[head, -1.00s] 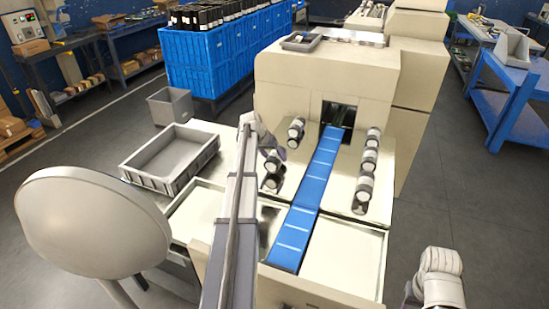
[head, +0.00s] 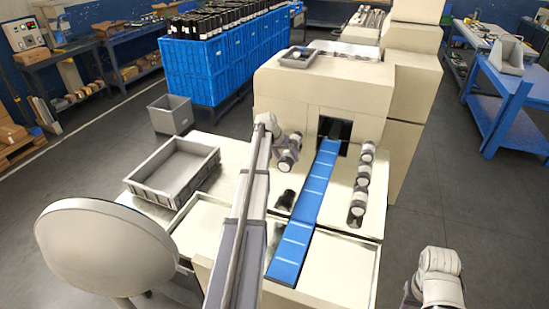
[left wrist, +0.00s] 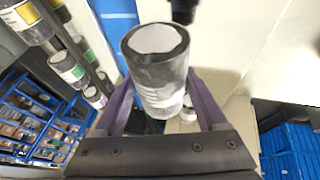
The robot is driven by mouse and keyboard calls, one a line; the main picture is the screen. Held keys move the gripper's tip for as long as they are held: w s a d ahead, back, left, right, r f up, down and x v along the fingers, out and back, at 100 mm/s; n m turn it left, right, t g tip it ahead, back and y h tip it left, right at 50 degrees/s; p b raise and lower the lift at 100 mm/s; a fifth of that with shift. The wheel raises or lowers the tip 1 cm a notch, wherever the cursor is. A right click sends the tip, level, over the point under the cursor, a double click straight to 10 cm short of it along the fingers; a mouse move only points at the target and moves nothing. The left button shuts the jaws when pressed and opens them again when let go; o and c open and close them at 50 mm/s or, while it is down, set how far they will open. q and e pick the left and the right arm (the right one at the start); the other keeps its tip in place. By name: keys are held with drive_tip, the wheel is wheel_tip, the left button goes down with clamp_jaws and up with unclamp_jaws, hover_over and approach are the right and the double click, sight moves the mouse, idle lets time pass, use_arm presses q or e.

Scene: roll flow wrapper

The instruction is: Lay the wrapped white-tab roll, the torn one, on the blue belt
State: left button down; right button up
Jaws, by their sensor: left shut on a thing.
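The roll's end facing the camera shows a white disc inside a dark rim. Any tear in the wrap is not clear. In the head view the left gripper (head: 283,158) is above the machine's left deck, left of the blue belt (head: 312,195) and apart from it. My right arm (head: 438,278) is at the lower right; its fingers cannot be made out clearly.
A dark round thing (head: 286,199) is on the left deck. The belt runs into a dark opening (head: 336,127). A grey tray (head: 174,170) is at the left. The visible belt is bare.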

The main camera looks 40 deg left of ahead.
use_arm(q)
drive_tip(key=w+d+f, duration=0.1)
drive_tip(key=w+d, duration=0.6)
drive_tip(key=d, duration=0.3)
drive_tip(key=shift+b, duration=0.4)
drive_tip(key=shift+d+f, duration=0.1)
wheel_tip(320, 180, down, 8)
drive_tip(key=b, duration=0.8)
drive_tip(key=shift+f+b, duration=0.2)
drive_tip(key=shift+b, duration=0.1)
drive_tip(key=shift+f+b, duration=0.65)
unclamp_jaws()
drive_tip(key=shift+r, duration=0.1)
